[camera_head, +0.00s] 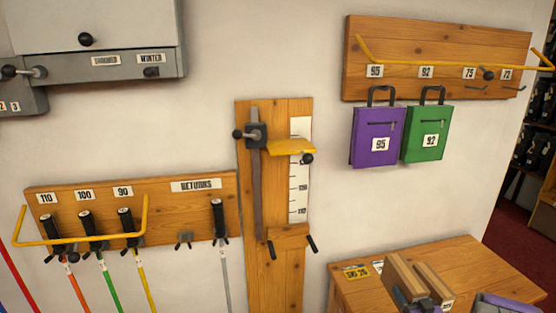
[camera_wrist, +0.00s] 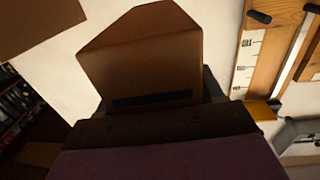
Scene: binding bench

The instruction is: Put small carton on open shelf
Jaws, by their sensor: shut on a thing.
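A brown carton (camera_head: 404,278) shows in front of the wooden cabinet at the lower right of the head view, with a dark band or gap along its middle. In the wrist view the carton (camera_wrist: 140,58) fills the upper middle, with a black strip near its lower edge. My gripper (camera_head: 414,302) is shut on the carton; its dark parts show at the carton's base. Whether the carton is clear of the cabinet top behind it cannot be told. No surface is clearly marked as the open shelf.
The wooden cabinet (camera_head: 490,262) has labels on top. A measuring board (camera_head: 272,200) with a yellow slide (camera_head: 291,147) stands on the wall. Purple (camera_head: 376,140) and green (camera_head: 427,135) bags hang at upper right. Poles hang from a rack (camera_head: 165,205) at left. Dark shelving (camera_head: 540,125) is at far right.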

